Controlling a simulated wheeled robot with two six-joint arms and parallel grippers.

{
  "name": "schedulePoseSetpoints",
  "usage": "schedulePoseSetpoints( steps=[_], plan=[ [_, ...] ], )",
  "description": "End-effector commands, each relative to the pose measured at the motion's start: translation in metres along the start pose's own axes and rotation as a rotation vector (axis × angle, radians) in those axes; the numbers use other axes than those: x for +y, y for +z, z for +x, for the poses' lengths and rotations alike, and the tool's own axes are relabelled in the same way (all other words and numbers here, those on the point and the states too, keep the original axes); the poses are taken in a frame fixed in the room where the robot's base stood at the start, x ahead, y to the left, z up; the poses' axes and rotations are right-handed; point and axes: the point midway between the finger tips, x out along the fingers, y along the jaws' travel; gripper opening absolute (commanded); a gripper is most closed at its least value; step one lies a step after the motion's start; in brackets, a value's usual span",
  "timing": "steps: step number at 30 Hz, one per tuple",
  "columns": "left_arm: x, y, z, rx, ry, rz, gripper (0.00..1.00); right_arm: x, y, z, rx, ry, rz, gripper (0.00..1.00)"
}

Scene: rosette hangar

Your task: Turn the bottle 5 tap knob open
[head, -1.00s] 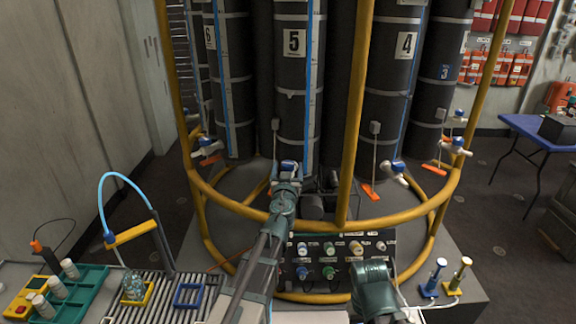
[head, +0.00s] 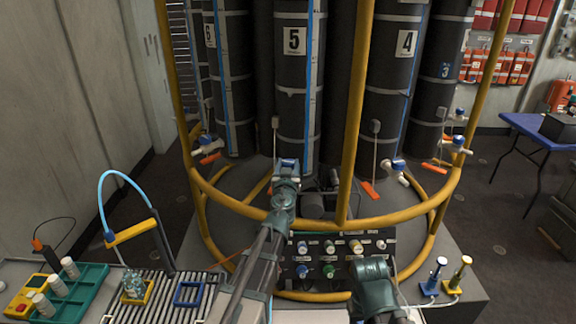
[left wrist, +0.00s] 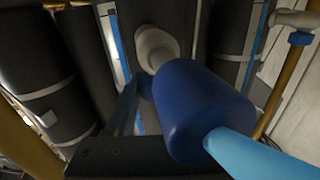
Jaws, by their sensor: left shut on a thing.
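Bottle 5 (head: 295,75) is a tall dark cylinder with a white number plate, behind the yellow rail. Its tap is largely hidden behind my left gripper (head: 287,166) in the head view. In the left wrist view the blue tap knob (left wrist: 195,108) is large and close, with the pale tap body (left wrist: 157,46) behind it. A light blue piece (left wrist: 250,152) runs from the knob to the lower right. My left gripper is shut on the knob; a dark gripper part shows below it. My right arm shows at lower right in the head view, but its fingertips do not.
A yellow rail (head: 270,220) curves in front of the bottles, with an upright post (head: 355,110) right of my left gripper. Bottle 4 (head: 392,80) has its own tap (head: 396,168). A knob panel (head: 325,257) sits below. A teal rack (head: 75,294) stands at lower left.

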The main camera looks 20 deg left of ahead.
Motion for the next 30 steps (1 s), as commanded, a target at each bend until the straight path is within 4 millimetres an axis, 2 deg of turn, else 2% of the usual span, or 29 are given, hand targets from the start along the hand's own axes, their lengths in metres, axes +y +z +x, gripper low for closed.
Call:
schedulePoseSetpoints(
  steps=[11, 30],
  plan=[
    [0.0031, 0.0, 0.0014, 0.0, -0.163, 0.0, 0.0, 0.0, 0.0, 0.0001, 0.0, 0.0, 0.0, 0.5],
    [0.0036, 0.0001, 0.0042, 0.0, -0.741, 0.0, 0.0, 0.0, 0.0, 0.0001, 0.0, 0.0, 0.0, 0.5]
  ],
)
